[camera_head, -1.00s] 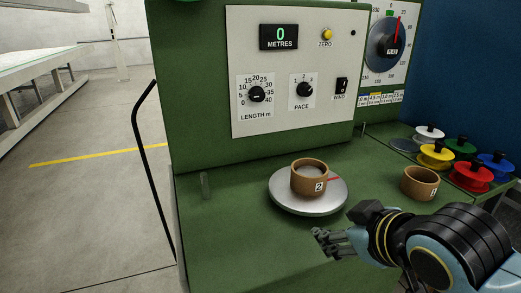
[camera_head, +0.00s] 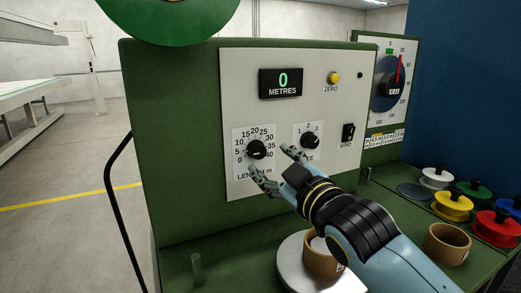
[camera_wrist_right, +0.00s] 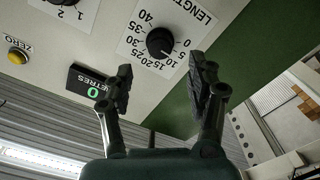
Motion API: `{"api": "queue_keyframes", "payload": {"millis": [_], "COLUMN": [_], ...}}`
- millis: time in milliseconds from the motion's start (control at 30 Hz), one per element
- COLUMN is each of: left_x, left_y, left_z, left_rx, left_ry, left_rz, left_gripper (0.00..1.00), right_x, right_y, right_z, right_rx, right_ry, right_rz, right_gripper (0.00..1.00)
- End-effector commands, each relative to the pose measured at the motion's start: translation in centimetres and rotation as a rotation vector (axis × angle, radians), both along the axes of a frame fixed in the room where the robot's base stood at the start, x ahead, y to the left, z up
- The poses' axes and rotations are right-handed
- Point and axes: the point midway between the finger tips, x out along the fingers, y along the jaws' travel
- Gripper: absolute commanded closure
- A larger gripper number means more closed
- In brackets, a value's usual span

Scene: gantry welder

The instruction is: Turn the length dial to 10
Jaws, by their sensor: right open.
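The length dial (camera_head: 257,150) is a round black knob on the pale control panel (camera_head: 235,80), on a white plate numbered from 0 to 40. It also shows upside down in the right wrist view (camera_wrist_right: 160,42). I cannot tell for sure which number its mark points at. My right gripper (camera_head: 274,164) is open and empty in front of the panel, just right of and below the dial. In the right wrist view its two fingers (camera_wrist_right: 160,70) stand apart with the dial beyond the gap between them. The fingers look clear of the knob. My left gripper is not in view.
The pace dial (camera_head: 309,141) is just right of my gripper, partly hidden. A display (camera_head: 281,83) reads 0 metres, beside the yellow zero button (camera_head: 334,78). The wind switch (camera_head: 348,132) is farther right. Below are a cup (camera_head: 318,262) on a round plate and several coloured spools.

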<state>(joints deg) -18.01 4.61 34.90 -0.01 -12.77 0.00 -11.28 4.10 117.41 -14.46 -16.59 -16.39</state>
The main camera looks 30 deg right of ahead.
Motion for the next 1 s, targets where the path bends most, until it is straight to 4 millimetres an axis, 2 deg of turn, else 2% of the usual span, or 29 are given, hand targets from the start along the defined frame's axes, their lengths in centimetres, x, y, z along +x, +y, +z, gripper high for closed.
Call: {"api": "queue_keyframes", "payload": {"millis": [33, 167, 300, 467, 700, 1000], "left_x": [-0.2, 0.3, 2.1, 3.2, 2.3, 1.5], "left_y": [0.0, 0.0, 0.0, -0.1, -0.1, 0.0], "left_z": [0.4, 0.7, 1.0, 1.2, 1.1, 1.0], "left_rx": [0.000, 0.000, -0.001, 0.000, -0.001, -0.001], "left_ry": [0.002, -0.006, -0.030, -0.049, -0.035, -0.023], "left_rz": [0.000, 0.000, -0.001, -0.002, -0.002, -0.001], "left_gripper": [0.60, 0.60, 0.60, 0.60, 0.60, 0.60], "right_x": [1.1, 3.5, 5.2, 5.9, 5.9, 5.9], "right_y": [-0.1, -0.2, -0.3, -0.3, -0.3, -0.3], "right_z": [0.3, 0.2, 0.1, 0.0, 0.0, 0.0], "right_rx": [0.000, 0.001, 0.002, 0.001, 0.001, 0.001], "right_ry": [-0.003, -0.001, 0.000, 0.001, 0.001, 0.001], "right_rz": [-0.001, 0.001, 0.000, 0.000, 0.000, 0.000], "right_gripper": [0.43, 0.43, 0.43, 0.43, 0.45, 0.84]}}
